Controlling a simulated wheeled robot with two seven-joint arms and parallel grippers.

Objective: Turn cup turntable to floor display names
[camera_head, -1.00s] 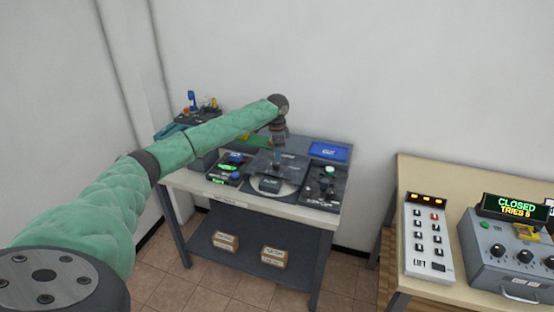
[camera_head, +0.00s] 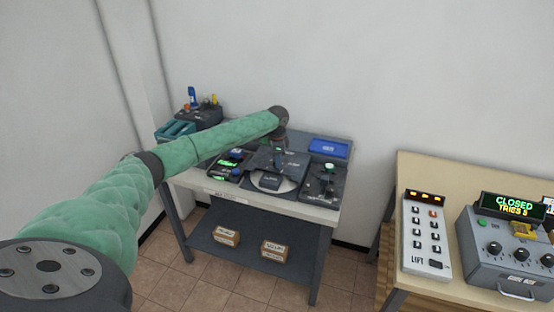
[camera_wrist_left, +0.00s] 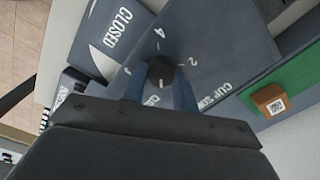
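The cup turntable (camera_head: 268,182) is a pale disc with dark parts on it, on the table in the head view. A dark panel stands over its back part. In the left wrist view, a dark round knob (camera_wrist_left: 160,72) sits on a grey dial plate (camera_wrist_left: 222,45) marked 2, 4 and "CUP SOR…". My left gripper (camera_wrist_left: 161,80) points at the plate. Its blue fingers are apart, one on each side of the knob; whether they touch it is unclear. In the head view my left gripper (camera_head: 279,150) is small over the panel. My right gripper is not in view.
A lift panel (camera_head: 425,238) with orange lights and a grey box (camera_head: 505,258) with a green "CLOSED" display (camera_head: 512,205) stand on the right table. A blue tray (camera_head: 329,148) lies at the back. Two small boxes (camera_head: 226,237) (camera_head: 273,251) sit on the shelf.

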